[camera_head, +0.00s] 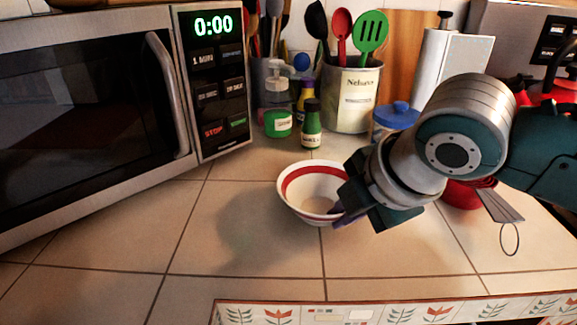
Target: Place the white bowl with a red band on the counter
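The white bowl with a red band (296,197) is over the tiled counter (120,262), right of the microwave. It is tilted, and I cannot tell whether its base touches the tiles. My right gripper (345,208) comes in from the right and is at the bowl's right rim. One purple fingertip shows by the bowl's lower right side. The gripper body hides the right part of the bowl, and it looks closed on the rim. My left gripper is not in view.
A microwave (90,110) fills the left side. Small bottles (311,130), a green-labelled jar (278,122), a utensil crock (352,98) and a blue-lidded container (394,118) stand behind the bowl. A red object (461,195) lies right of the gripper. The front left counter is clear.

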